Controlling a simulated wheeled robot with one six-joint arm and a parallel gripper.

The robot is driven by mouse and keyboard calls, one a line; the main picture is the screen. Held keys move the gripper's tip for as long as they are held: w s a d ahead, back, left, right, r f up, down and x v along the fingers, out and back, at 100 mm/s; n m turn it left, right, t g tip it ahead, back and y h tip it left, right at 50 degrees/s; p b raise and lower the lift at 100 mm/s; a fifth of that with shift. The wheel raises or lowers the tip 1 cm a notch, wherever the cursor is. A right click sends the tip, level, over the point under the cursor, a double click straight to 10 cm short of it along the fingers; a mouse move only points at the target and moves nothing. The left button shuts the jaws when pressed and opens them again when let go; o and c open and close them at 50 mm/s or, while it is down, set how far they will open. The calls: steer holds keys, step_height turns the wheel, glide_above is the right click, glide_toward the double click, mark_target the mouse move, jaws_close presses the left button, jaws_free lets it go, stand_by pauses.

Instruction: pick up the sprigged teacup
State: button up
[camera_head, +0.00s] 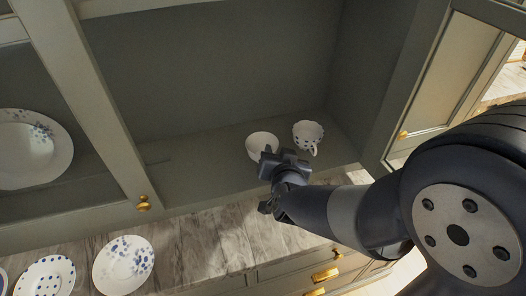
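Two white cups stand on the shelf floor of the open grey-green cabinet. The left cup (261,144) shows a plain pale inside and rim; its front is partly hidden by my gripper, so I cannot make out a sprig pattern on it. The right cup (308,134) has dark blue dots, with its handle towards the front. My gripper (273,158) is right at the left cup's front, over its lower right side in the picture. Its fingers are small and dark, and I cannot tell whether they touch the cup.
A cabinet post with a brass knob (143,203) stands left of the shelf. A blue-sprigged plate (124,265) and a dotted plate (47,276) lie on the marble counter (205,245). A sprigged dish (30,150) is at far left. The shelf left of the cups is clear.

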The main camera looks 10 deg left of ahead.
mark_target(276, 148)
steer(key=shift+x, duration=2.65)
steer(key=shift+c, duration=0.3)
steer(key=shift+s, duration=0.1)
jaws_close()
